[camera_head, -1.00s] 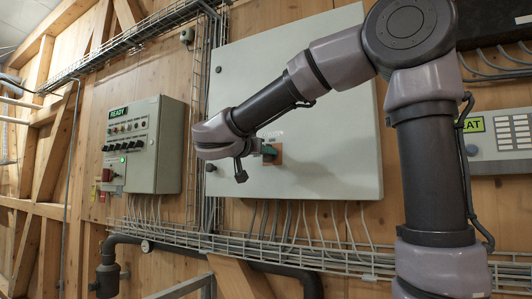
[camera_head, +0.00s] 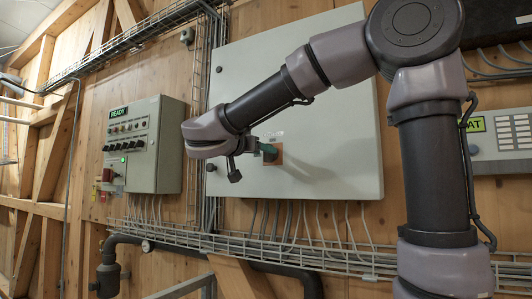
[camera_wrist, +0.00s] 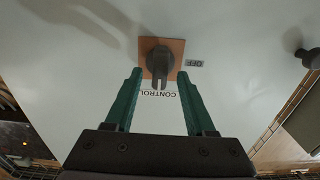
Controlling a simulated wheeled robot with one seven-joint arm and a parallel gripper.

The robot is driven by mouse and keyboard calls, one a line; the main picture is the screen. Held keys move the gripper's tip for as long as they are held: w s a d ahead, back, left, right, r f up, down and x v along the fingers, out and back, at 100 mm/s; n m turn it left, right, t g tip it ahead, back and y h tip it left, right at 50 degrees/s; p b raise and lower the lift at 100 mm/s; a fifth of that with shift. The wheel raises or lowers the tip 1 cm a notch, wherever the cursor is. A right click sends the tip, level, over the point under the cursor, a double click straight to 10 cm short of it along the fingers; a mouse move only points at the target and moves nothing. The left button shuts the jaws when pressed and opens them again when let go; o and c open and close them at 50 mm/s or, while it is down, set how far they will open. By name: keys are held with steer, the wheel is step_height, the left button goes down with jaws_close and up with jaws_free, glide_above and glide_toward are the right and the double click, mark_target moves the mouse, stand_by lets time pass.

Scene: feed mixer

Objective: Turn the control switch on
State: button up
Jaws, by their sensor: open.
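The control switch is a dark grey rotary knob (camera_wrist: 159,62) on an orange square plate (camera_wrist: 174,45), fixed to a large pale cabinet (camera_head: 340,120). In the wrist view, an OFF label (camera_wrist: 194,63) sits beside the plate and the word CONTROL (camera_wrist: 158,94) is below the knob, upside down at an angle. My gripper (camera_wrist: 160,74) is open, its two green fingers on either side of the knob's handle. In the head view, the gripper (camera_head: 267,150) is just in front of the orange plate (camera_head: 279,154), and the knob is hidden.
A smaller panel (camera_head: 144,145) with a READY sign, knobs and a red switch hangs to the left. Another panel (camera_head: 500,134) is at the right edge. A wire cable tray (camera_head: 260,252) and pipe run below the cabinet. A dark round knob (camera_wrist: 311,58) shows at the wrist view's right.

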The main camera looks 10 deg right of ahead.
steer(key=v, duration=0.8)
steer(key=s+d+f+n+g+y, duration=0.2)
steer(key=s+d+f+g, duration=0.15)
steer(key=d+f, duration=0.3)
steer(key=s+d+f+n+g+y, duration=0.1)
steer(key=s+d+f+g, duration=0.1)
steer(key=d+f+g, duration=0.35)
steer(key=s+f+n+t+y, duration=0.1)
steer(key=s+f+t+y, duration=0.1)
steer(key=s+f+y, duration=0.4)
steer(key=shift+s+d+f+n+t+y, duration=0.2)
steer(key=shift+d+f+n+t+y, duration=0.15)
steer(key=shift+f+y, duration=1.75)
steer(key=shift+r+y, duration=0.5)
